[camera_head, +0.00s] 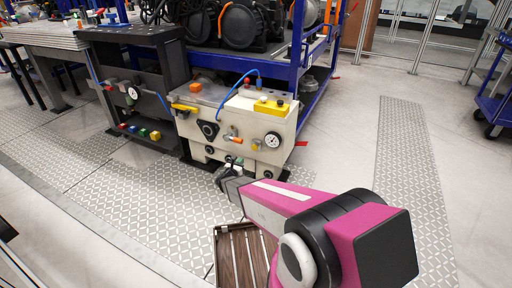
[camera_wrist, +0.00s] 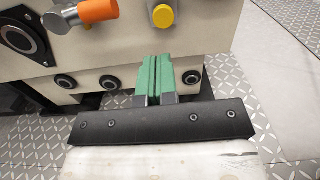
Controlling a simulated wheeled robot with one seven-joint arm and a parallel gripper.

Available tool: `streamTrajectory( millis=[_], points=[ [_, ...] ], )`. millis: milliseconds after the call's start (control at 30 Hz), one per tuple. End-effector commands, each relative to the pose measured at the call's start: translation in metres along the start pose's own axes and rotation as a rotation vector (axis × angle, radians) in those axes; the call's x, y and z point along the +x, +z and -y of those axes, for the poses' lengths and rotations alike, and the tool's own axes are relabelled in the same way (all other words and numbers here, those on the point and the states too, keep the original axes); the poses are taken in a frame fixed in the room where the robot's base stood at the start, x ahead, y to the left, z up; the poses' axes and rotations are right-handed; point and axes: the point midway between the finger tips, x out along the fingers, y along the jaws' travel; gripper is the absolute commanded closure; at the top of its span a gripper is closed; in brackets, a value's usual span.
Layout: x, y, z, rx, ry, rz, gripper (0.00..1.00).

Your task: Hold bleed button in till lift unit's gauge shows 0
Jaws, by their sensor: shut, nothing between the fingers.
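The lift unit is the cream box (camera_head: 190,128) on the floor; its lower front fills the top of the wrist view (camera_wrist: 115,52). Its round white gauge (camera_head: 272,140) is on the right of the front; the reading is too small to tell. A yellow round knob (camera_head: 256,144) sits left of the gauge, and shows in the wrist view (camera_wrist: 163,16). I cannot tell whether it is the bleed button. My gripper (camera_wrist: 154,76) has its green fingers shut together, empty, below the yellow knob at the lower front. I cannot tell whether the fingertips touch the unit.
An orange-handled valve (camera_wrist: 97,11) is left of the yellow knob. Black round ports (camera_wrist: 109,82) line the lower front. A dark bench unit (camera_head: 133,80) with another gauge stands left. A slatted wooden piece (camera_head: 240,255) lies below my arm. Floor to the right is clear.

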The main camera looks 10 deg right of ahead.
Motion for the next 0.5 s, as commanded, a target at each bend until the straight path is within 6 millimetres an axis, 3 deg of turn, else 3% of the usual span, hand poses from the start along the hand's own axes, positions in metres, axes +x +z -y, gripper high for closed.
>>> streamTrajectory(
  millis=[500],
  points=[
    [-0.0007,0.0001,0.0001,0.032,0.003,-0.014,1.00]
  ],
)
